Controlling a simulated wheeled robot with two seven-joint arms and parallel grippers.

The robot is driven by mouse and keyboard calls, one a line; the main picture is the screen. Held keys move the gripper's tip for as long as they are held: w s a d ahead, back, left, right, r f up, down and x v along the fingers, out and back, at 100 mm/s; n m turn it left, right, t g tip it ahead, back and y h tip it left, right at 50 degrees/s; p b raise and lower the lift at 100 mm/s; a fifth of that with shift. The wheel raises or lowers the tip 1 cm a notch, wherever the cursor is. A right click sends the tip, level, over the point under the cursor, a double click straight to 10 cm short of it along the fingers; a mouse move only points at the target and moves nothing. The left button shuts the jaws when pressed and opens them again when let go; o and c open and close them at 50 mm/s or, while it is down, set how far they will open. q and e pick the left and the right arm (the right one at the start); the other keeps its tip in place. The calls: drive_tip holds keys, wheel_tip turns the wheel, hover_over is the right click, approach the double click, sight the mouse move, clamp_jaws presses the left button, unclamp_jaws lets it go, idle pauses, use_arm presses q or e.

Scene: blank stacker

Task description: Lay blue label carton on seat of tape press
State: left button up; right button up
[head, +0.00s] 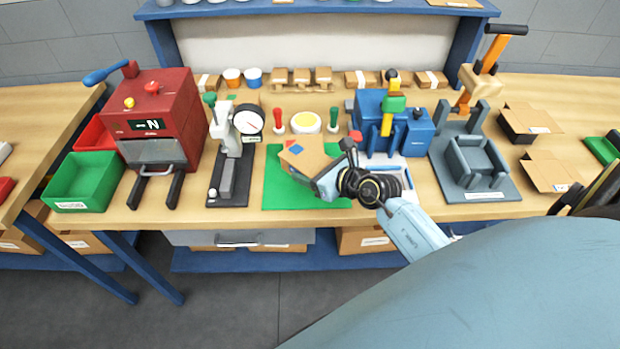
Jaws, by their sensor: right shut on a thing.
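A brown carton with a small blue label (307,155) is held tilted over the green mat (276,190). A red mark also shows on it. My right gripper (327,178) is shut on the carton's right side and hides part of it. Several presses stand on the bench, and I cannot tell for sure which is the tape press. A grey fixture with a cradle-like seat (474,158) and an orange lever is at the right, with its seat empty. A blue machine (385,120) with a yellow and green handle stands behind my right gripper. My left gripper is not in view.
A grey press with a dial (228,155) stands left of the mat. A red machine (155,115) and a green bin (85,182) are further left. Open cartons (530,122) lie at the far right.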

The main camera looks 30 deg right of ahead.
sight(312, 193)
wheel_tip(312, 193, down, 3)
drive_tip(key=shift+f+b, duration=0.15)
drive_tip(key=shift+b, duration=0.25)
wheel_tip(312, 193, down, 4)
drive_tip(key=shift+r+b, duration=0.25)
drive_tip(key=shift+b, duration=0.5)
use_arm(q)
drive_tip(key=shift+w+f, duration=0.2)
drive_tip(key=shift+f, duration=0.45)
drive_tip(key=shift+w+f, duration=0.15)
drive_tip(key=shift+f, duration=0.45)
use_arm(e)
drive_tip(key=shift+r, duration=0.1)
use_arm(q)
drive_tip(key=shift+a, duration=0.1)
use_arm(e)
drive_tip(key=shift+f, duration=0.2)
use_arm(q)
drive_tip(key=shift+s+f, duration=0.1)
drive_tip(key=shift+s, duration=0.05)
use_arm(e)
drive_tip(key=o, duration=1)
